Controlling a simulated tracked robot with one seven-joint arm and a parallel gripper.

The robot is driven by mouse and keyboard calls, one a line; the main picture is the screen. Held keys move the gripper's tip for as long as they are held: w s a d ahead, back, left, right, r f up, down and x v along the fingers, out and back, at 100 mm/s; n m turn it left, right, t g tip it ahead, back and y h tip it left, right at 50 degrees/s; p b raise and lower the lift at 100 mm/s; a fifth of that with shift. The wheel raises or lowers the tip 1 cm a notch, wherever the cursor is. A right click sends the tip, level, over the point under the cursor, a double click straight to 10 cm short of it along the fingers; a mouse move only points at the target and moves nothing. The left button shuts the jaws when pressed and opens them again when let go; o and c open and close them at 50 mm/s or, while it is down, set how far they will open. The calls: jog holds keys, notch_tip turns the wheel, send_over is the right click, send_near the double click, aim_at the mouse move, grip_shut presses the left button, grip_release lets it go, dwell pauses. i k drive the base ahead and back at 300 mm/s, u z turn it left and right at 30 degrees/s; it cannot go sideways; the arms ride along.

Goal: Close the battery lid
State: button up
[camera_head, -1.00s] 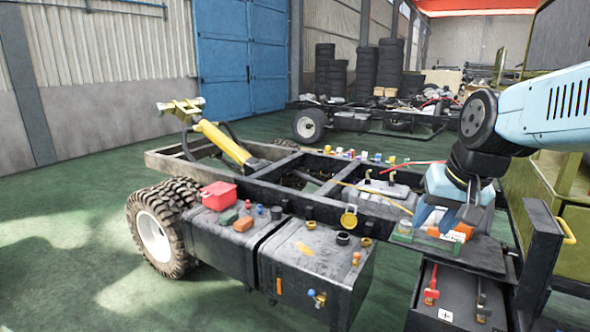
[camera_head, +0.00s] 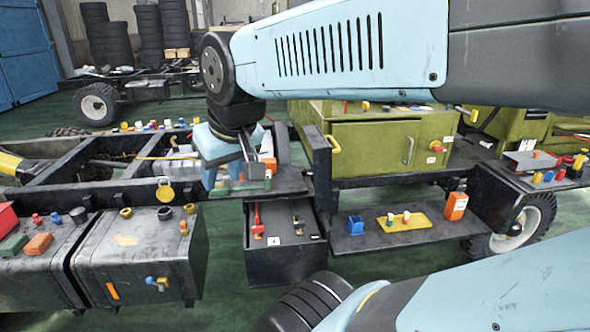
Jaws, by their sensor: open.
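The battery box (camera_head: 285,262) is a dark open-topped box under the edge of the chassis. A red terminal (camera_head: 257,225) and a dark one (camera_head: 297,220) show inside it. A dark flat plate (camera_head: 285,186) lies level above and behind the box; I cannot tell whether it is the battery lid. My gripper (camera_head: 228,172) is open with light-blue fingers, pointing down over the chassis at the plate's left end. An orange block (camera_head: 268,167) sits right beside it. The gripper is above and left of the box, apart from it. My arm hides part of the area behind.
A shelf (camera_head: 360,238) holds a blue holder (camera_head: 355,226), yellow tray (camera_head: 390,226) and orange bottle (camera_head: 456,207). A grey tank (camera_head: 135,258) stands left, with a floor gap before the box.

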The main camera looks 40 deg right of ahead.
aim_at(322, 150)
jog(key=z, duration=0.75)
jog(key=i, duration=0.1)
jog(key=u, duration=2.9)
jog(key=k, duration=1.7)
jog(key=z, duration=1.25)
jog(key=i, duration=0.1)
jog(key=z, duration=1.05)
